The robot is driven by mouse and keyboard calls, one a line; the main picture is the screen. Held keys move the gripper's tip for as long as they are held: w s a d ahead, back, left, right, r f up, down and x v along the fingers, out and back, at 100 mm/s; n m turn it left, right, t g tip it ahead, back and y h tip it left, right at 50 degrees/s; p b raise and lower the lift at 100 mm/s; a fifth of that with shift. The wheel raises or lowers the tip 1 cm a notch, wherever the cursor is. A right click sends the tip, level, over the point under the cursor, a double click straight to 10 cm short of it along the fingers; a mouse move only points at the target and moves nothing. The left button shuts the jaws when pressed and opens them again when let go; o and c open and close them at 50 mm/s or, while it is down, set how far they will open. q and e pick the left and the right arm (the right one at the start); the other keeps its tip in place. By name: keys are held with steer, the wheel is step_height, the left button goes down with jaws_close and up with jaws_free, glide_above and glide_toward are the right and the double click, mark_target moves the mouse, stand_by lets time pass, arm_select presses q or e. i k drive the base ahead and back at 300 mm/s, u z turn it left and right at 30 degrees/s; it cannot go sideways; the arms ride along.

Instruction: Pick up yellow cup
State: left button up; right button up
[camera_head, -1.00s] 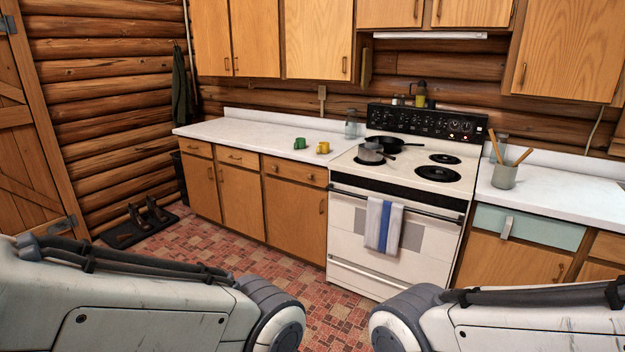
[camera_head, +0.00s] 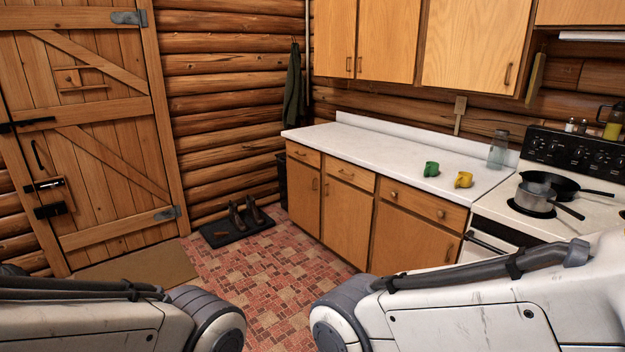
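The yellow cup (camera_head: 464,180) stands on the white countertop (camera_head: 372,150), near its front edge and close to the stove. A green cup (camera_head: 431,169) stands just to its left, a little apart. Only the upper parts of my two arms show, low at the left and right of the view. Neither gripper is in view, and both arms are well short of the counter.
A clear glass jar (camera_head: 498,150) stands behind the cups. Pans (camera_head: 548,190) sit on the stove (camera_head: 490,212) at the right. Boots on a black mat (camera_head: 237,228) lie by the log wall. A wooden door (camera_head: 90,130) is at the left. The tiled floor (camera_head: 270,275) ahead is clear.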

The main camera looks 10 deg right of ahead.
mark_target(464, 178)
steer(key=u, duration=0.1)
steer(key=i, duration=1.85)
steer(key=z, duration=0.4)
steer(key=i, duration=0.95)
steer(key=z, duration=1.45)
steer(key=i, duration=0.85)
steer(key=z, duration=0.7)
